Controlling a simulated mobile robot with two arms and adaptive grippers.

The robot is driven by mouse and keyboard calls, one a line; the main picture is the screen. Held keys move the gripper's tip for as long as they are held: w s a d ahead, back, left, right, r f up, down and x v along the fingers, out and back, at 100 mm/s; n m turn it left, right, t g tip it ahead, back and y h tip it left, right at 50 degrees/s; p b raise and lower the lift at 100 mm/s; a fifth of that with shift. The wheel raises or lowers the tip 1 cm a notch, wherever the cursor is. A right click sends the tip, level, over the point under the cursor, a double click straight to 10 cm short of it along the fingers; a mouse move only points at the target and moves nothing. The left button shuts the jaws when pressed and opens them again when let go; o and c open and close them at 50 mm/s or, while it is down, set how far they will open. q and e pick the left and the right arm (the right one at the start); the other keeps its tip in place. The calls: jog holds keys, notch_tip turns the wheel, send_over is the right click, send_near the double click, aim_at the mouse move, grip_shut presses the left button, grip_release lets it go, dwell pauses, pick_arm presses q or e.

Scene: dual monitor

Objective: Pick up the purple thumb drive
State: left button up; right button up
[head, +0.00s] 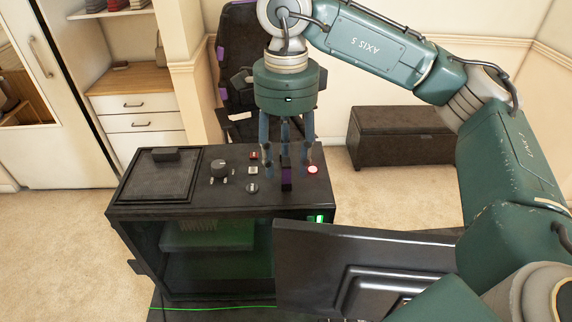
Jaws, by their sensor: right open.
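The purple thumb drive (287,178) stands upright on the top panel of a black computer case (230,190). It looks dark with purple on its side. My right gripper (287,160) points straight down above the case, its fingers spread around the upper part of the drive. The fingers look open, with one on the left and one on the right of the drive; I cannot tell whether any finger touches it. My left gripper is not in view.
The case top also has a round knob (219,169), small buttons and a red-lit button (312,170). A monitor (365,262) stands in front of the case at the right. A chair (236,70), drawers (140,115) and a dark bench (400,135) are behind.

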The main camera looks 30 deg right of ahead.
jog(key=shift+d+f+p, duration=0.1)
jog(key=shift+f+p, duration=0.25)
jog(key=shift+f, duration=0.9)
jog(key=c, duration=1.1)
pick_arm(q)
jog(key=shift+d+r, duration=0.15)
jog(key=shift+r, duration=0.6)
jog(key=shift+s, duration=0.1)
pick_arm(e)
jog(key=shift+r, duration=0.1)
